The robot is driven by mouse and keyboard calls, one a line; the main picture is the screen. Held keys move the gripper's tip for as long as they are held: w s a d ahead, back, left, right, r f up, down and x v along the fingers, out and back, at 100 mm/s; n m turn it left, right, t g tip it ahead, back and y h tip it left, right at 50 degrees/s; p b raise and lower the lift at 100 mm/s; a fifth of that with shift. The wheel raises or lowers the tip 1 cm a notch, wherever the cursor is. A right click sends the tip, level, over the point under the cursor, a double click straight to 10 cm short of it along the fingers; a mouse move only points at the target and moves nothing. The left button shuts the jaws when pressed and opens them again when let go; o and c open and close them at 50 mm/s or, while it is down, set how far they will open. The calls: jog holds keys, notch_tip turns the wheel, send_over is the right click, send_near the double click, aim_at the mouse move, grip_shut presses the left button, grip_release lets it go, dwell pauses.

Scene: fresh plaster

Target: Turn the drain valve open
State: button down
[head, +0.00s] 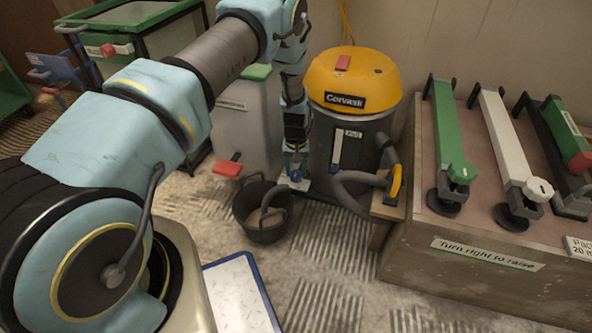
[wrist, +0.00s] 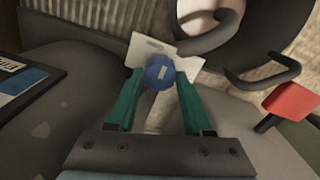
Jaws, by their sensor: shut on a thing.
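The drain valve shows as a round blue knob (wrist: 160,72) with a pale mark, in front of a white plate (wrist: 140,48) whose small lettering I cannot read. In the head view the blue knob (head: 297,178) is low by the grey body of the yellow-topped vacuum (head: 352,80), mostly hidden by my gripper. My gripper (wrist: 160,78) has its green fingers on both sides of the knob and is shut on it. It also shows in the head view (head: 296,172), pointing down. The knob's exact turn is hard to judge.
A black bucket (head: 262,232) stands on the floor just left of the knob. A grey container (head: 245,130) with a red lever (head: 227,168) is close behind. The vacuum's hose (head: 350,182) curves at the right, near a bench (head: 480,285) with several clamp-like bars.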

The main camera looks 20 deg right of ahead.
aim_at(296, 173)
jog(key=shift+c, duration=1.5)
grip_release()
notch_tip(296, 173, up, 11)
jog(key=p, duration=0.2)
jog(key=shift+p, duration=0.35)
jog(key=shift+f, duration=0.1)
